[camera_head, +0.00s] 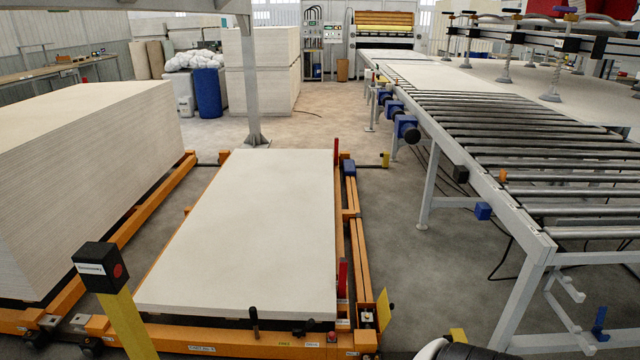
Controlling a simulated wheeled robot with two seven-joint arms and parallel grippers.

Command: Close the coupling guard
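A small yellow plate (383,310) stands tilted up at the front right corner of the orange lift frame (362,270). It looks like the coupling guard, raised rather than lying flat, but I cannot be sure. A small silver part (367,317) sits beside it on the frame. A white and dark rounded part at the bottom edge, right of centre, appears to be part of my own arm. No gripper fingers show in the head view, and nothing of my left arm is visible.
A pale board (245,235) lies on the lift frame. A yellow post with a black button box (100,268) stands at the front left. A tall board stack (80,170) is at left, a roller conveyor (500,130) at right. Grey floor (400,260) between frame and conveyor is mostly clear.

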